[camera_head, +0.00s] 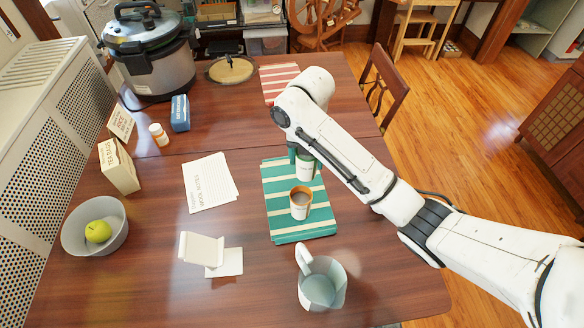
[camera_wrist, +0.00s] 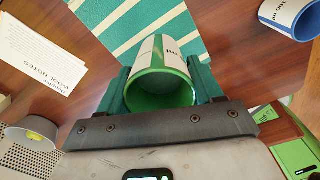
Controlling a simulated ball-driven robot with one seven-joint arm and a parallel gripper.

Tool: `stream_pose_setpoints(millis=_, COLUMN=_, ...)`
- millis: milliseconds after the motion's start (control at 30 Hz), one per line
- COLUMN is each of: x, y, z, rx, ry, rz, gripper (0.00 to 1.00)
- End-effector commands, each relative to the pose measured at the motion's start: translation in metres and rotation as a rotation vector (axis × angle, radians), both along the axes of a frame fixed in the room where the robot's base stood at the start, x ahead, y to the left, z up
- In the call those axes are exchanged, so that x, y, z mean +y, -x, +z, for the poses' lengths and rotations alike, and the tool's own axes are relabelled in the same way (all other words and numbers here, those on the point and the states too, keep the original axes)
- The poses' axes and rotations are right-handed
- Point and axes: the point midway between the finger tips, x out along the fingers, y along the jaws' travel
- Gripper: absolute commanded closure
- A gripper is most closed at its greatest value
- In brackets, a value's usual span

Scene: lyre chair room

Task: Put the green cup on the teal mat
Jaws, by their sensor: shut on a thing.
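The green cup (camera_head: 306,169), with a white label band, is between the fingers of my gripper (camera_head: 304,158). In the wrist view the green cup (camera_wrist: 160,88) has its open green mouth toward the camera, and my gripper (camera_wrist: 160,75) is shut on it with teal fingers. The teal mat (camera_head: 284,228) with cream stripes lies below it on the table. The held cup overlaps the mat's far half in the head view; whether it touches the mat cannot be told. The mat (camera_wrist: 120,25) also shows beyond the cup in the wrist view.
A blue-rimmed cup (camera_wrist: 291,18) shows in the wrist view. Papers (camera_head: 209,182) and a bowl (camera_head: 85,245) with an apple lie left.

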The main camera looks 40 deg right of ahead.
Motion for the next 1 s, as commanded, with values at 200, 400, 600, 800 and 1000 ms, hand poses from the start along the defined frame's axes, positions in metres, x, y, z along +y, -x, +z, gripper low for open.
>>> stream_pose_setpoints(millis=200, x=-0.007, y=-0.037, z=-0.02, rx=0.003, ry=0.003, rz=0.0, gripper=0.71)
stream_pose_setpoints(millis=400, x=-0.011, y=-0.059, z=-0.049, rx=0.002, ry=0.004, rz=0.001, gripper=0.71)
stream_pose_setpoints(millis=600, x=-0.013, y=-0.072, z=-0.064, rx=-0.001, ry=0.002, rz=0.001, gripper=0.71)
stream_pose_setpoints(millis=800, x=-0.014, y=-0.077, z=-0.075, rx=0.002, ry=0.003, rz=-0.001, gripper=0.71)
stream_pose_setpoints(millis=1000, x=-0.014, y=-0.076, z=-0.098, rx=0.0, ry=0.002, rz=-0.001, gripper=0.71)
